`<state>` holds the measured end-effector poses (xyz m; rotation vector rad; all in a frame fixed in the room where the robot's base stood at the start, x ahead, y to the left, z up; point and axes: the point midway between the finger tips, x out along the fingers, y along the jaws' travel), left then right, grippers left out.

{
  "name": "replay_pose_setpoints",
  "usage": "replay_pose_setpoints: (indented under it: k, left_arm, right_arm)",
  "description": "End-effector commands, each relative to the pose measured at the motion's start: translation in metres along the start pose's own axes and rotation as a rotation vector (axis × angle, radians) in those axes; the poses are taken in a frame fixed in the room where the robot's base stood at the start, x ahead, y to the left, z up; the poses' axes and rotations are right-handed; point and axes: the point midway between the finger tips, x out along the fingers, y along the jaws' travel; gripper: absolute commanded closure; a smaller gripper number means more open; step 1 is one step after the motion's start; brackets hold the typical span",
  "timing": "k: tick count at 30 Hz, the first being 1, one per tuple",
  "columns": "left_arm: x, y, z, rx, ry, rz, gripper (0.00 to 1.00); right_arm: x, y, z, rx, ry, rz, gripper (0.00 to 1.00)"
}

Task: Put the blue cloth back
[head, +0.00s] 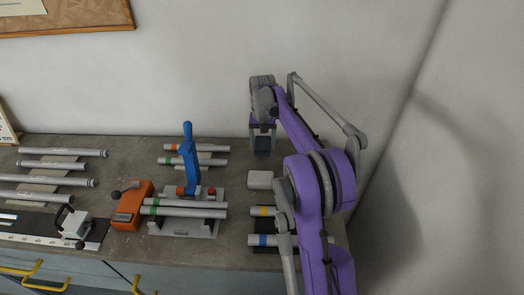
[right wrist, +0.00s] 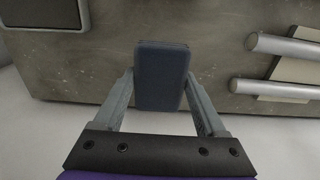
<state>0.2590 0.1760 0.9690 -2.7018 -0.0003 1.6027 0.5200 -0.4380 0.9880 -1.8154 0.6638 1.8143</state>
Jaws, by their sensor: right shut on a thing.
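The blue cloth (head: 262,144) is a small dark blue folded slab. It sits between the fingers of my right gripper (head: 262,138), near the back edge of the bench. In the right wrist view the cloth (right wrist: 162,75) is between the two grey fingers of the right gripper (right wrist: 161,92), which is shut on it. The cloth overlaps the bench edge in that view. I cannot tell whether it touches the bench top. My left gripper is not in view.
The grey bench (head: 130,245) runs along the wall. A grey-white block (head: 260,180) lies in front of the gripper. Tubes with coloured bands lie on pads. A jig with a blue lever (head: 188,155) and an orange device (head: 131,208) stand left of it.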

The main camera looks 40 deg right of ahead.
Motion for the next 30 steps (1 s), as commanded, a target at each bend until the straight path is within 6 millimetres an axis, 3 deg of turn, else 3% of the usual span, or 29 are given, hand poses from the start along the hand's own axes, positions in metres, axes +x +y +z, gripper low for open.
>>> replay_pose_setpoints:
  k: [7,18,19,23,30]
  left_arm:
    - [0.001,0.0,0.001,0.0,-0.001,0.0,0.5]
    - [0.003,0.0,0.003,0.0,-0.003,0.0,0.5]
    - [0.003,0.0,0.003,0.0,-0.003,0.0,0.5]
    - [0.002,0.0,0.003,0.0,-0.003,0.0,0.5]
    - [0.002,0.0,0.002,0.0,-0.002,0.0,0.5]
  right_arm:
    - [0.032,0.0,0.0,0.0,0.0,0.0,0.78]
    - [0.037,0.0,0.0,-0.001,0.0,0.0,0.78]
    - [0.038,0.0,0.0,-0.001,0.0,0.0,0.24]
    - [0.037,0.0,0.0,-0.001,0.0,0.0,0.01]
    - [0.036,0.0,0.0,-0.001,0.0,0.0,0.0]
